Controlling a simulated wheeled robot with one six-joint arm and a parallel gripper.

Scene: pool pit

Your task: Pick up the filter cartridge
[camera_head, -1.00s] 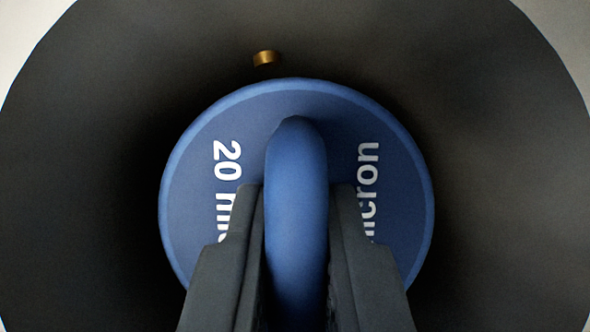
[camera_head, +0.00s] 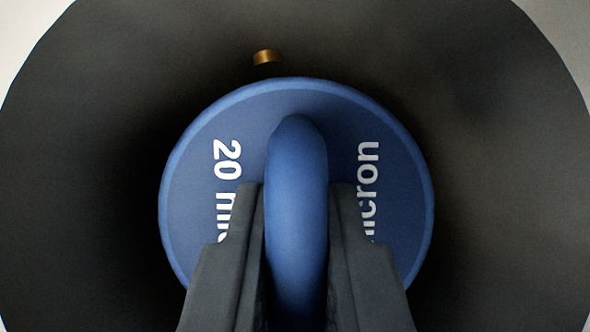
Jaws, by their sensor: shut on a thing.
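The filter cartridge (camera_head: 300,92) shows as a round blue end cap with white lettering, "20" on the left and "icron" on the right. A thick blue loop handle (camera_head: 297,160) stands up from the middle of the cap. My gripper (camera_head: 297,215) is shut on this handle, one dark jaw on each side. The jaws hide part of the lettering and the lower part of the cap. The body of the cartridge below the cap is out of sight.
A dark round housing (camera_head: 480,130) surrounds the cap, with a shadowed gap around it. A small brass fitting (camera_head: 266,57) sits on the housing's inner wall just above the cap. Pale surface (camera_head: 22,25) shows at the picture's corners.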

